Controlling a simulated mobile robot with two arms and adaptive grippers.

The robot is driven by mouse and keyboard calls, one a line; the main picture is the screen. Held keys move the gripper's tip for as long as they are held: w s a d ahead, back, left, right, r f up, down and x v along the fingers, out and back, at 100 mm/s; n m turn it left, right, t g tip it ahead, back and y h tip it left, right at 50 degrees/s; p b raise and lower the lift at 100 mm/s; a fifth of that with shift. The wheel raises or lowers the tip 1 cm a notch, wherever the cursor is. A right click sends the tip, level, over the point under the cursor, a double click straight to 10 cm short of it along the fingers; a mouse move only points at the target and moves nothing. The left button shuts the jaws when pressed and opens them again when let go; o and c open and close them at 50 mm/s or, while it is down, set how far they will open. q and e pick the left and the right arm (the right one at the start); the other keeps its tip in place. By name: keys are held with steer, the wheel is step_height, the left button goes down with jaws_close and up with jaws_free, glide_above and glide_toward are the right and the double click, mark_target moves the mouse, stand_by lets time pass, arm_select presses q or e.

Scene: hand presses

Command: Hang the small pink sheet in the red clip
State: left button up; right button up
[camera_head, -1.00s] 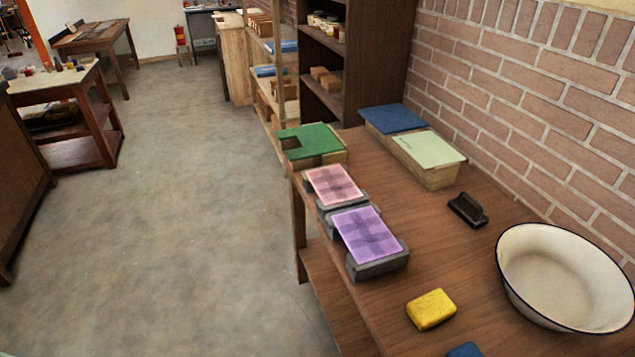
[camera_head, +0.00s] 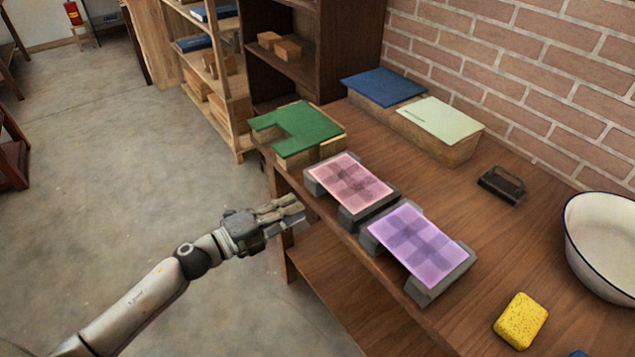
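The small pink sheet (camera_head: 350,177) lies flat across a grey block support near the left edge of the wooden table. A purple sheet (camera_head: 415,244) lies on a similar support beside it, nearer to me. My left gripper (camera_head: 299,209) is over the floor, just left of the table edge and left of the pink sheet. Its fingers point right towards the table, look apart, and hold nothing visible; they do not touch the sheet. My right gripper is not in view. No red clip shows in this view.
A green board (camera_head: 305,128) with a notch lies at the table's far left corner. Boxes with blue (camera_head: 384,86) and pale green (camera_head: 440,120) tops stand by the wall. A dark handled block (camera_head: 500,186), yellow sponge (camera_head: 521,320) and white basin (camera_head: 605,240) are to the right.

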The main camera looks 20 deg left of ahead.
arm_select(q)
steer(key=w+d, duration=0.2)
steer(key=d, duration=0.1)
glide_toward(350, 181)
steer(key=x, duration=0.2)
steer(key=shift+w+d+p, duration=0.2)
steer(key=shift+w+p, duration=0.15)
steer(key=shift+w+d, duration=0.25)
steer(key=shift+w, duration=0.1)
steer(key=shift+w+f, duration=0.1)
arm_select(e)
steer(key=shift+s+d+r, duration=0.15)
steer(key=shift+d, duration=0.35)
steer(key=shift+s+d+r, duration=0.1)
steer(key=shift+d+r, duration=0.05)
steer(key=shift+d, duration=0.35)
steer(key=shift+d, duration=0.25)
arm_select(q)
jaws_close()
step_height(350, 181, up, 3)
steer(key=p, duration=0.3)
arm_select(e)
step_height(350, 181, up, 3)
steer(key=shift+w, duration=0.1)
